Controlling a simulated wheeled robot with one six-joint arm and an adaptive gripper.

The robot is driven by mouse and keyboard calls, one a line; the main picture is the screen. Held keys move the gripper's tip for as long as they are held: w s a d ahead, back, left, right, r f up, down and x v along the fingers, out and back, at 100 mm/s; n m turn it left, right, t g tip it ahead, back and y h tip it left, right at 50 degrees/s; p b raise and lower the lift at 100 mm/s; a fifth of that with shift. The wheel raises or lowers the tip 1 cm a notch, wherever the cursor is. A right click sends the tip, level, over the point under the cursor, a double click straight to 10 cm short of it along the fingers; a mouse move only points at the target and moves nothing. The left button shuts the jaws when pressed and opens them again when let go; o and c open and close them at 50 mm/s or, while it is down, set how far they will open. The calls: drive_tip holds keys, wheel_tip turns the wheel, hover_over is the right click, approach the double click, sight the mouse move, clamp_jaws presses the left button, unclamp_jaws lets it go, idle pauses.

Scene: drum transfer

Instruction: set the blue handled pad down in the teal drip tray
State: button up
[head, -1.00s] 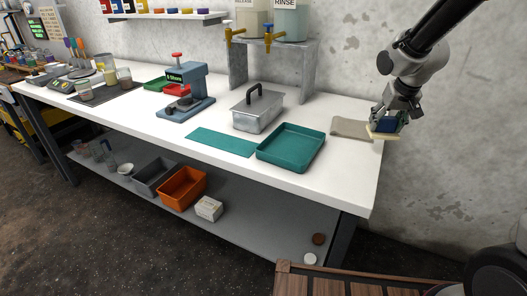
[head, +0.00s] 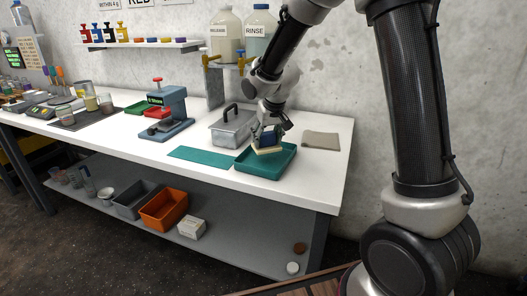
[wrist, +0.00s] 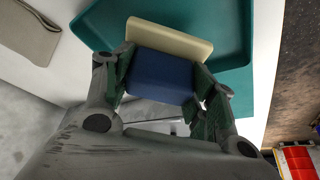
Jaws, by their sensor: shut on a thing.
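The handled pad has a blue handle (wrist: 162,76) and a cream pad (wrist: 170,38). My gripper (head: 268,132) is shut on the blue handle, with a finger on each side of it in the wrist view (wrist: 160,83). In the head view the cream pad (head: 268,150) is lowest, over the teal drip tray (head: 262,171). The tray has a raised rim and also shows behind the pad in the wrist view (wrist: 236,22). I cannot tell whether the pad touches the tray floor.
A blue-grey press (head: 168,117) stands further left. The white bench's front edge is close to the tray.

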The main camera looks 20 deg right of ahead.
sight(268, 146)
drive_tip(key=shift+f, duration=2.2)
drive_tip(key=shift+d, duration=0.1)
drive_tip(key=o, duration=1.3)
drive_tip(key=shift+f, duration=0.1)
drive_tip(key=v, duration=1.2)
drive_tip(key=s+d+r, duration=0.7)
drive_tip(key=s+d, duration=0.2)
drive_tip(key=s, duration=0.2)
drive_tip(key=s+d, duration=0.2)
drive_tip(key=s, duration=0.7)
drive_tip(key=s+d+m, duration=0.1)
drive_tip(key=s+d, duration=0.2)
drive_tip(key=s, duration=0.6)
drive_tip(key=shift+d+r, duration=0.2)
drive_tip(key=shift+r, duration=0.15)
drive_tip(key=shift+s, duration=0.1)
